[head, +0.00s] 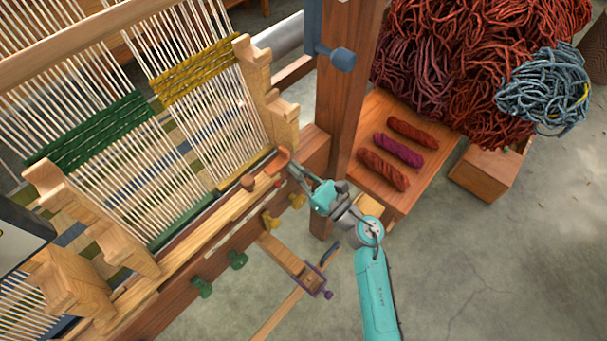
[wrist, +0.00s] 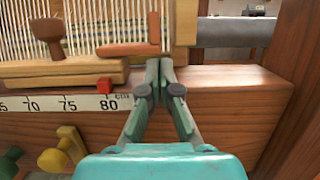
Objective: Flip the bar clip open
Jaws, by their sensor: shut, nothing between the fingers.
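The bar clip is an orange-brown L-shaped piece (wrist: 128,50) in the wrist view. Its long arm lies level just above the right end of a pale wooden bar (wrist: 60,70), and a short part stands up at its right. In the head view the clip (head: 278,160) is at the loom's near right corner. My gripper (wrist: 159,66) is shut and empty, its fingertips close to the clip's right end, at or just below it. I cannot tell whether they touch. In the head view my gripper (head: 294,168) reaches in from the right.
A dark knob (wrist: 48,32) stands on the bar. A red marker (wrist: 104,85) sits above the printed scale (wrist: 50,104). A thick wooden post (head: 345,90) rises right of the clip. Yellow and green pegs (head: 237,260) line the loom's front. Skeins lie on a shelf (head: 372,200).

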